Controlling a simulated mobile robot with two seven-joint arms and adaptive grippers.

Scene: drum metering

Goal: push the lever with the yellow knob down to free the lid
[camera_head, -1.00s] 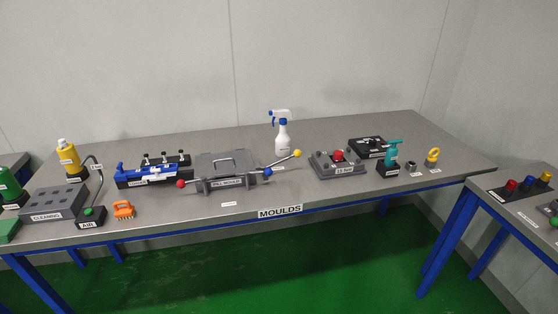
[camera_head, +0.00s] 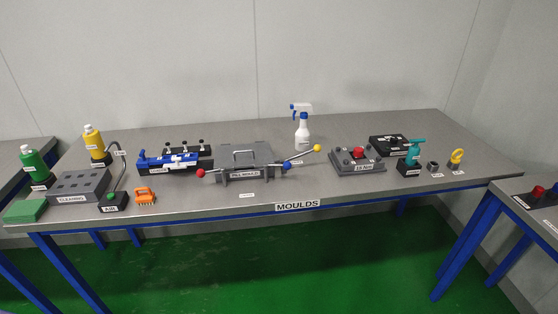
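The lever (camera_head: 303,156) with the yellow knob (camera_head: 317,148) rises to the right from a blue pivot on the right side of the grey pill mould (camera_head: 245,176). Its knob end is up, above the table. The lid (camera_head: 243,155) is a flat grey plate with a handle, lying on the mould. A second lever with a red knob (camera_head: 201,173) sticks out on the mould's left side, lower than the yellow one. Neither of my grippers shows in the head view.
The mould stands on a grey table (camera_head: 340,191) labelled MOULDS. A spray bottle (camera_head: 302,131) stands behind the yellow-knob lever, and a grey box with a red top part (camera_head: 359,162) stands to its right. An orange brush (camera_head: 145,196) and a blue device (camera_head: 168,161) are left. The table front is mostly clear.

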